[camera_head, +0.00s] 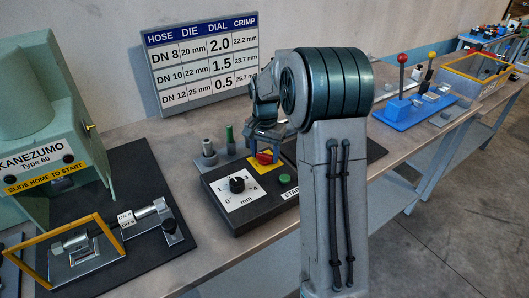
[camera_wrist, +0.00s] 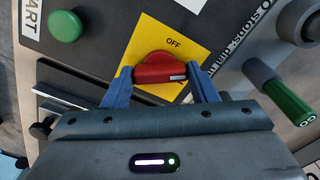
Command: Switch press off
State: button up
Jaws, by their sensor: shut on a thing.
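The press's control box (camera_head: 215,205) stands on the bench, with a yellow plate (camera_wrist: 146,40) marked OFF. On the plate is a red switch knob (camera_wrist: 158,66), its bar lying across the wrist view below the word OFF. A pale mark shows near the knob's right end. My gripper (camera_wrist: 160,78) has one blue finger on each side of the knob and is shut on it. In the head view the knob (camera_head: 264,158) sits right under my gripper (camera_head: 264,151), partly hidden. The green press (camera_head: 30,110) stands at the left.
A green START button (camera_wrist: 65,26) and a black dial (camera_head: 237,185) are close to the knob. Grey and green upright pieces (camera_head: 229,138) stand behind the box. A hose assembly (camera_head: 140,218) lies at the left. A blue tray with levers (camera_head: 405,112) is at the right.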

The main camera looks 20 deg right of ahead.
aim_at(265, 154)
jog(key=n, duration=0.5)
jog(key=shift+n, duration=0.3)
jog(key=n, duration=0.5)
jog(key=shift+n, duration=0.4)
jog(key=o, duration=1)
notch_tip(265, 154, up, 14)
jog(key=shift+f, duration=0.1)
